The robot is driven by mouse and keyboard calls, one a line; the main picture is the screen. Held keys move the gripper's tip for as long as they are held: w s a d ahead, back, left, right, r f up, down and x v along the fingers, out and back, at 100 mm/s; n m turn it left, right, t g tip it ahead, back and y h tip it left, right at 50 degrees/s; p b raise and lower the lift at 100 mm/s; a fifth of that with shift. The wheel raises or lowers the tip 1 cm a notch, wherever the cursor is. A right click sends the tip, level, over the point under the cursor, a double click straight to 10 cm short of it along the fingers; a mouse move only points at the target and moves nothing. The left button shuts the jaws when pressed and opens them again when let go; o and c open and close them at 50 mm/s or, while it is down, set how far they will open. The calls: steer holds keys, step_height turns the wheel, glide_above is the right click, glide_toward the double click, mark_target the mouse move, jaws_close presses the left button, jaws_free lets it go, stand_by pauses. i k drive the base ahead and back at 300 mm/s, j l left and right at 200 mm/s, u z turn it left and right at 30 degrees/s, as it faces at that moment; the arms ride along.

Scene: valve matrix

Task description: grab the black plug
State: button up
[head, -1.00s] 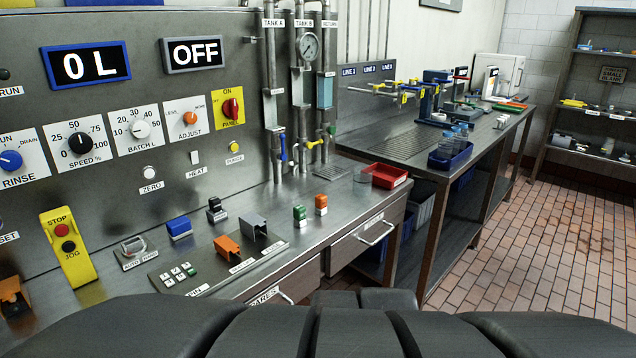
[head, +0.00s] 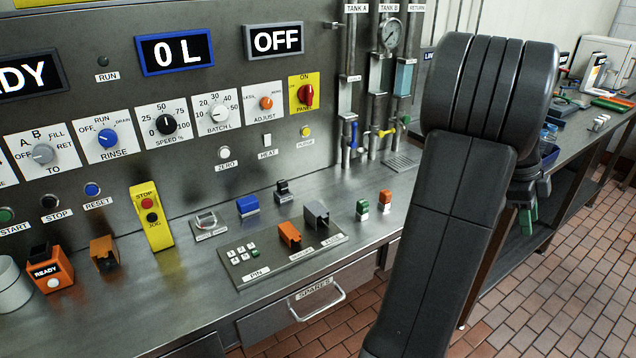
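A small black plug-like block (head: 283,191) stands on the steel counter in the head view, behind the grey socket housing (head: 316,213) and right of a blue block (head: 247,206). I take it for the black plug. My gripper (head: 528,218) hangs at the right of the view, partly hidden behind my raised arm, far to the right of the black block and apart from it. Its green-tipped fingers are small in view, and whether they are open or shut is unclear.
An orange housing (head: 290,234) stands on the socket plate beside a keypad (head: 243,255). Green (head: 362,209) and orange (head: 385,201) blocks stand to the right. A yellow stop box (head: 151,217) and an orange READY unit (head: 50,270) are left. A control panel rises behind.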

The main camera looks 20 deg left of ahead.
mark_target(282, 185)
steer(key=i+l+u, duration=0.25)
steer(key=i, duration=0.2)
steer(key=i+l+u, duration=0.2)
steer(key=i+l, duration=0.2)
steer(key=u, duration=2.25)
